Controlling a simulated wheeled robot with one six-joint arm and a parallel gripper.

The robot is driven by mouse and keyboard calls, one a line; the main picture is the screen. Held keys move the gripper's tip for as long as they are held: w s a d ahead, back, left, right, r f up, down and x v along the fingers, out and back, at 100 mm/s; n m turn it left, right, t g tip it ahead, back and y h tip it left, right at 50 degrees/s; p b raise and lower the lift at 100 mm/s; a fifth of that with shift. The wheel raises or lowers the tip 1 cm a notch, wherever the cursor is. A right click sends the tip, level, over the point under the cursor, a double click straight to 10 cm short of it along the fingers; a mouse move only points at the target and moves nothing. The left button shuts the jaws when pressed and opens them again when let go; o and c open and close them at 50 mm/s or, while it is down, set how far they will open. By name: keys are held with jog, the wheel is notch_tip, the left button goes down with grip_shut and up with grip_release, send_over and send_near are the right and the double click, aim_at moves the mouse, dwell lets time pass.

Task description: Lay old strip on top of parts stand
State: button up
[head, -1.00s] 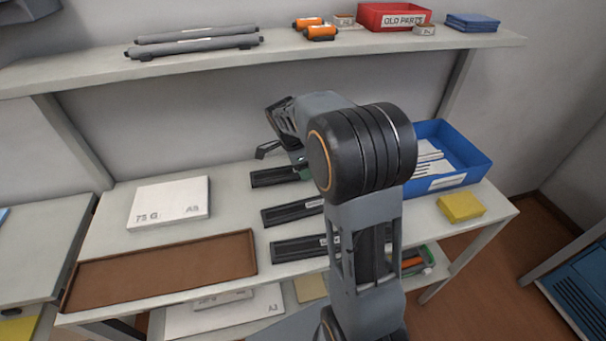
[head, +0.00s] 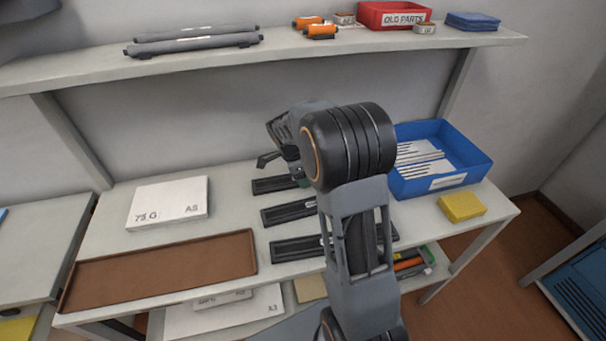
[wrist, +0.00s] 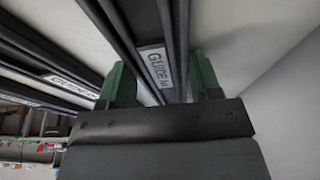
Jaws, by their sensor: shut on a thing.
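Three long black guide strips lie on the pale bench: a far one (head: 272,185), a middle one (head: 285,213) and a near one (head: 295,248). My gripper (wrist: 162,88) has green fingers at either side of the far guide strip (wrist: 150,55), which bears a white "GUIDE" label. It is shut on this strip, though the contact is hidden. A neighbouring guide strip (wrist: 55,65) lies to the left in the wrist view. In the head view my arm hides most of my gripper. I cannot tell which strip is old, or which surface is the parts stand.
A blue bin (head: 455,178) with white strips and a yellow block (head: 461,206) stand at the right. A brown tray (head: 160,270) and paper pack (head: 168,203) are at the left. The shelf above holds grey rollers (head: 195,46), orange cartridges and a red "OLD PARTS" bin (head: 395,15).

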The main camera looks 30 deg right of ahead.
jog(key=o, duration=1)
jog(key=shift+c, duration=0.2)
jog(key=s+p+v, duration=0.1)
jog(key=p+v, duration=0.1)
jog(key=v, duration=0.9)
jog(key=s+a+n+t+y, duration=0.1)
jog(key=s+a+n, duration=0.2)
jog(key=s+n, duration=0.6)
jog(key=s+a+f+n+t+y, duration=0.1)
jog(key=s+a+n, duration=0.3)
jog(key=s+n, duration=0.5)
jog(key=shift+f+n+t+y, duration=0.3)
jog(key=shift+n+t+y, duration=0.2)
jog(key=shift+n+t, duration=0.45)
